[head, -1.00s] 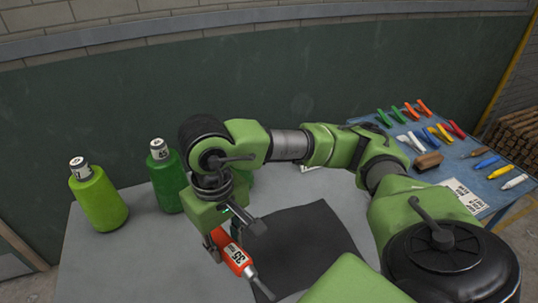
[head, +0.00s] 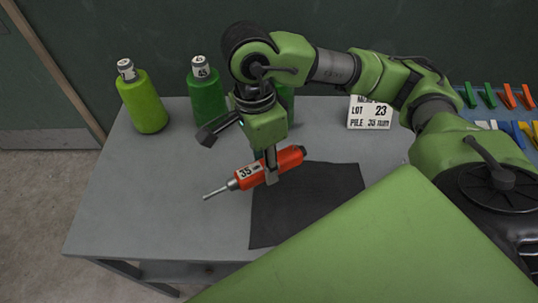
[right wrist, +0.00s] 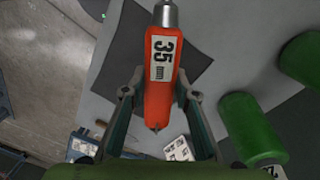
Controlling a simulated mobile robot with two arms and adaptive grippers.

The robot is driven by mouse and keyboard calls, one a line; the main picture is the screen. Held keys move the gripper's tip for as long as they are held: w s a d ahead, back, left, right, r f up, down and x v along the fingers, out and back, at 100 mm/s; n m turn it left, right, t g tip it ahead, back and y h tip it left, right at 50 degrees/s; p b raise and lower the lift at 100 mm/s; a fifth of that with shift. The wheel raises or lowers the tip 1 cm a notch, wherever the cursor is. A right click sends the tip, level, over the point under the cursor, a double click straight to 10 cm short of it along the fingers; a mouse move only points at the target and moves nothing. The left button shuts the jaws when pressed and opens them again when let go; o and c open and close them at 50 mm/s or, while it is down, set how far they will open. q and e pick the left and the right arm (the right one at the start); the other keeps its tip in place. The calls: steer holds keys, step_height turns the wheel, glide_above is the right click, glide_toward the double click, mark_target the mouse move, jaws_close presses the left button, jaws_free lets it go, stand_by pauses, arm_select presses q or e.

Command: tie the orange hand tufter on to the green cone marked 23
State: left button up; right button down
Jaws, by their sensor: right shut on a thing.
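The orange hand tufter (head: 297,157), labelled 35 mm, is held above the table in my right gripper (head: 270,166). It lies slightly tilted, its metal tip pointing left and down. In the right wrist view, the tufter (right wrist: 160,88) sits between the two fingers of the gripper (right wrist: 157,92). A lime cone (head: 143,103) and a dark green cone (head: 206,100) stand at the back left; their numbers are too small to read surely. Another green cone (head: 288,101) is mostly hidden behind my right gripper. My left gripper is not in view.
A card (head: 370,113) reading LOT 23, PILE 35 mm stands at the back of the grey table (head: 130,205). A dark mat (head: 285,225) lies below the tufter. Coloured tools (head: 508,96) lie at the far right. The table's left front is clear.

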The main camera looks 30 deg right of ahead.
steer(key=m, duration=0.6)
steer(key=shift+s+d+r+m+g+y, duration=0.15)
steer(key=shift+m+g+y, duration=0.15)
steer(key=shift+m, duration=0.1)
steer(key=m, duration=0.3)
steer(key=m+y, duration=0.1)
steer(key=m, duration=0.2)
steer(key=shift+s+r+m, duration=0.1)
steer(key=shift+s+m, duration=0.1)
steer(key=shift+m, duration=0.1)
steer(key=m, duration=0.6)
steer(key=shift+s+r+t+y, duration=0.15)
steer(key=shift+s+t+y, duration=0.05)
steer(key=shift+t+y, duration=0.2)
steer(key=m, duration=0.3)
steer(key=m+t, duration=0.1)
steer(key=m, duration=0.2)
steer(key=shift+s+r+y, duration=0.15)
steer(key=shift+y, duration=0.15)
steer(key=shift+w+d, duration=0.1)
steer(key=shift+w, duration=0.2)
steer(key=w+d+p, duration=0.1)
steer(key=w+d, duration=0.2)
steer(key=w, duration=0.3)
steer(key=shift+d, duration=0.3)
